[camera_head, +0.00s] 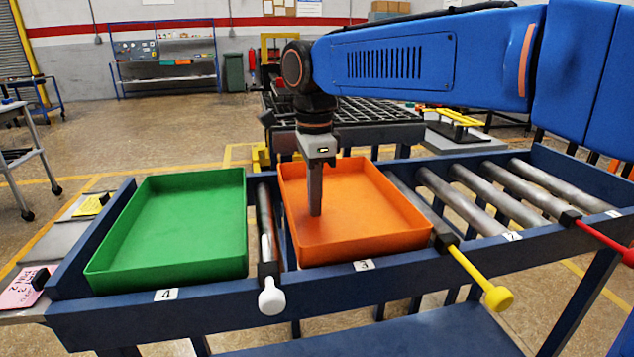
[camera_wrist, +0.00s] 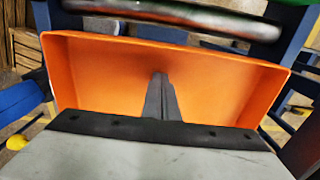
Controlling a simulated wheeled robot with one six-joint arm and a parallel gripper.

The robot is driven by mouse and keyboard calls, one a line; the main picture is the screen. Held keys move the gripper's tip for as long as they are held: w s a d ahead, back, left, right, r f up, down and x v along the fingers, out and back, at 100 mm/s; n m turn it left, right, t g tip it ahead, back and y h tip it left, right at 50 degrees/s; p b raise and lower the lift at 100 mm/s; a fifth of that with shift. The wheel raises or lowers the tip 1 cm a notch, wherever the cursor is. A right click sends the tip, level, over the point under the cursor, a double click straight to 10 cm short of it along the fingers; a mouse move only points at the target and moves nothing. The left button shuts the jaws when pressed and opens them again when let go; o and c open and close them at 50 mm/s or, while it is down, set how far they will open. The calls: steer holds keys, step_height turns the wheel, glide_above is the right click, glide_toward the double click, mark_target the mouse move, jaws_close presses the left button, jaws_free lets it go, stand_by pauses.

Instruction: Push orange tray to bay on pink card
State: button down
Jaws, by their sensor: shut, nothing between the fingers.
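The orange tray (camera_head: 365,235) is a shallow open box on the roller conveyor, in the middle of the head view. It also fills much of the wrist view (camera_wrist: 215,90). My gripper (camera_head: 315,212) points straight down inside the tray, nearer its left wall, with its fingers shut and empty. The closed fingers also show in the wrist view (camera_wrist: 160,76). I cannot tell whether the tips touch the tray floor.
A green tray (camera_head: 170,230) sits left of the orange one, beyond a roller and a white-knobbed lever (camera_head: 271,298). A yellow-knobbed lever (camera_head: 498,297) is at the orange tray's right. Bare rollers (camera_head: 490,205) lie further right, with a red lever (camera_head: 600,238). A yellow card (camera_head: 90,205) is back left.

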mark_target(297, 216)
steer(key=shift+s+a, duration=0.25)
steer(key=shift+a, duration=0.65)
steer(key=shift+s+a, duration=0.25)
steer(key=shift+a, duration=0.6)
